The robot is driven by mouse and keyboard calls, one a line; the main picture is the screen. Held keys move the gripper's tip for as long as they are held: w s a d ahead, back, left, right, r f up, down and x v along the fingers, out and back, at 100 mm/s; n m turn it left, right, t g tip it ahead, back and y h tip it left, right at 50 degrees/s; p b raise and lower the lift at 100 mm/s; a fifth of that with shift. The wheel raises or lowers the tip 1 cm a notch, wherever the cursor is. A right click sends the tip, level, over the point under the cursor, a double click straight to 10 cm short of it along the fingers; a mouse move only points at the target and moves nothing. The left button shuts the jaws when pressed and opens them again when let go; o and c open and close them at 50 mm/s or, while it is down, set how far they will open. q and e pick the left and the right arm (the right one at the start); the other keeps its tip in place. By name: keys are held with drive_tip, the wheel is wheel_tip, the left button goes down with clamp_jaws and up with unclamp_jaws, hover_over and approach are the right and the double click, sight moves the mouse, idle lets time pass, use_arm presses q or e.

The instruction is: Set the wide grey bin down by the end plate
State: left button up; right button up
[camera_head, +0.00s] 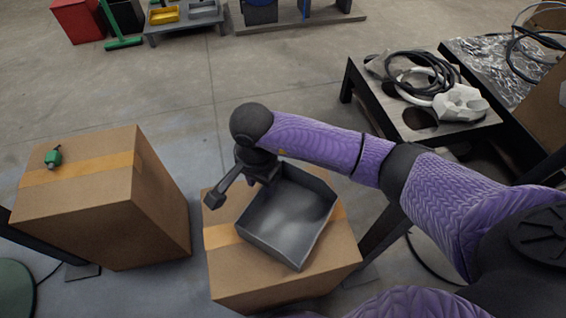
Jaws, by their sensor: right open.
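The wide grey bin (290,212) sits open side up on a cardboard box (245,280) at the lower middle. It looks empty and lies turned at an angle to the box. My right gripper (240,188) is open at the bin's far left corner. One finger reaches out to the left, outside the bin, and the other is close to the bin's back wall. I cannot tell whether it touches the bin. I cannot make out an end plate. My left gripper is not in view.
Another cardboard box (75,205) stands at the left with a small green object (53,156) on it. A dark table (400,120) at the right holds black cables (425,72) and a white part (460,103). Open floor (190,105) lies behind the boxes.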

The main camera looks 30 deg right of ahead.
sight(262, 203)
drive_tip(key=f+b, duration=0.1)
drive_tip(key=f, duration=0.1)
drive_tip(key=f+b, duration=0.1)
drive_tip(key=f, duration=0.1)
drive_tip(key=shift+s+a+f, duration=0.15)
drive_tip(key=shift+s+a, duration=0.05)
drive_tip(key=shift+f+b, duration=0.4)
drive_tip(key=shift+b, duration=0.05)
drive_tip(key=shift+r, duration=0.3)
drive_tip(key=shift+w, duration=0.1)
drive_tip(key=c, duration=0.5)
clamp_jaws()
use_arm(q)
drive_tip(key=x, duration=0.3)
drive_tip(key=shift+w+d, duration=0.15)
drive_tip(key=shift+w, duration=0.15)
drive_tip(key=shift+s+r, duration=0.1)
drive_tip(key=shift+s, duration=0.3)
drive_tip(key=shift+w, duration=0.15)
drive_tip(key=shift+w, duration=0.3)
